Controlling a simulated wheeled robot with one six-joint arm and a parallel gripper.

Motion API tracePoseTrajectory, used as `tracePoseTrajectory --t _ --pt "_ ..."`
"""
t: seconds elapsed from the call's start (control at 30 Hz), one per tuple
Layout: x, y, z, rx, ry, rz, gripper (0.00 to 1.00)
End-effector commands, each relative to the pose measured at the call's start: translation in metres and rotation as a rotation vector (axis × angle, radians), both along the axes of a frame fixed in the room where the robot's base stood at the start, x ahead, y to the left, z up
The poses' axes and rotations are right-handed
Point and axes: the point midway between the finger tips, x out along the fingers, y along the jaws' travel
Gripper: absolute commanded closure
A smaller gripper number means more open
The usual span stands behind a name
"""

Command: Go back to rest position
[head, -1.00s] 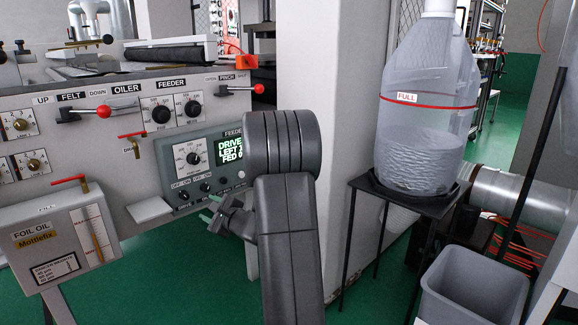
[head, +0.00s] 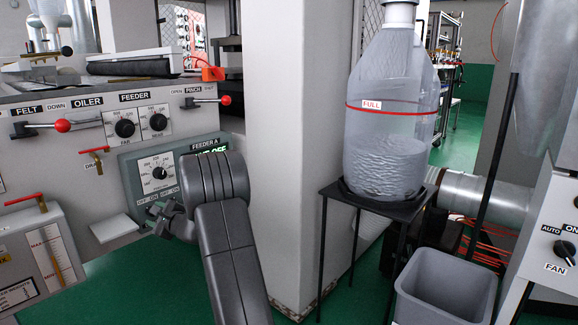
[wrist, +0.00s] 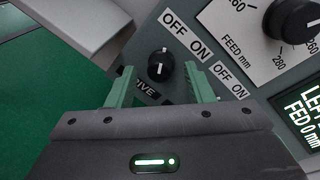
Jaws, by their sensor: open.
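My gripper shows in the wrist view (wrist: 158,70) with its two green fingers apart and nothing held between them. A small black knob (wrist: 161,64) on the grey feeder panel (wrist: 240,55) shows between the fingers, with OFF and ON labels beside it and a partly hidden DRIVE label. I cannot tell whether the fingers touch the panel. In the head view my bent dark grey arm stands in front of the feeder panel (head: 133,170) and covers part of it. The fingertips are not clear there.
A white pillar (head: 285,130) stands just right of my arm. Farther right are a big jug (head: 385,150) on a black stand (head: 350,194), a grey bin (head: 445,275) and a fan switch panel (head: 560,235). Green floor shows between.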

Motion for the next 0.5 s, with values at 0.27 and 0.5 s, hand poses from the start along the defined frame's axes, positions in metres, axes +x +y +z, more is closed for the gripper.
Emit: tracePoseTrajectory --t 0.27,0.5 --pt "0.0 -0.001 0.0 0.001 0.002 -0.001 0.53" --pt "-0.01 -0.015 0.003 -0.001 -0.001 -0.002 0.53"
